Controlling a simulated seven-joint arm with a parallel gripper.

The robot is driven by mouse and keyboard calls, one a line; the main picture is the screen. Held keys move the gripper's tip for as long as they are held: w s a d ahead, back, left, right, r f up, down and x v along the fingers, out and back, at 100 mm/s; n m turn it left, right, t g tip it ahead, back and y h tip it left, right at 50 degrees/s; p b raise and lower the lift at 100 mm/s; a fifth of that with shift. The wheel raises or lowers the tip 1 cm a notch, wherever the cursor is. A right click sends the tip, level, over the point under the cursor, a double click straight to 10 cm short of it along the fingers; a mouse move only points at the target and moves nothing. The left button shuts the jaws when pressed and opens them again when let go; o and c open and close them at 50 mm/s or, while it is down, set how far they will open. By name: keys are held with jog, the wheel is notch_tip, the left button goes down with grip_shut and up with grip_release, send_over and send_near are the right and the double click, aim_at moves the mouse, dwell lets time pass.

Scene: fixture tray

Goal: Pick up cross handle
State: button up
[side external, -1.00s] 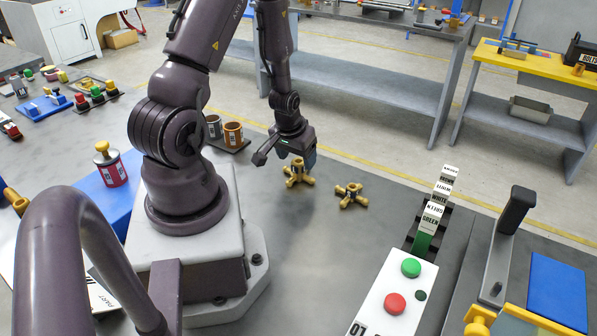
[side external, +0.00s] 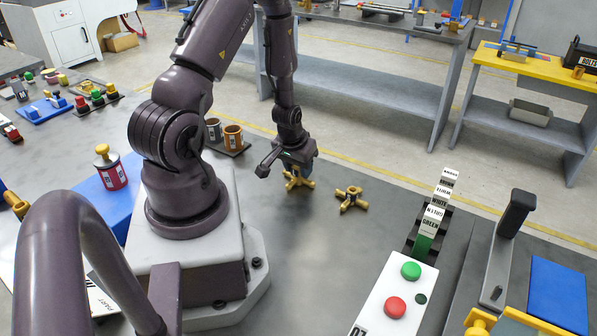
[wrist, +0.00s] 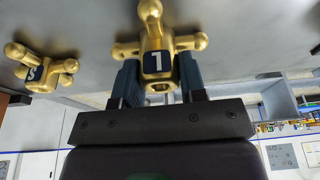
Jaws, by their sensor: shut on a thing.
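My gripper (side external: 297,170) points down at the table, shut on a brass cross handle (side external: 292,182). In the wrist view this cross handle (wrist: 156,42) carries a dark label with a "1" and sits between the two blue fingers of my gripper (wrist: 158,78). In the side view the gripper hides its upper part, and I cannot tell whether it still touches the table. A second brass cross handle (side external: 351,198) lies on the table just to the right, apart from my gripper. It shows at the left of the wrist view (wrist: 42,68), with a dark label.
A control box (side external: 396,300) with green and red buttons stands at front right. A row of labelled blocks (side external: 436,213) is behind it. Two cups (side external: 232,136) stand left of my gripper. The grey table (side external: 320,250) is clear in front.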

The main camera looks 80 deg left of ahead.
jog(key=shift+r, duration=0.1)
notch_tip(320, 180, up, 10)
dwell(0.4)
dwell(0.5)
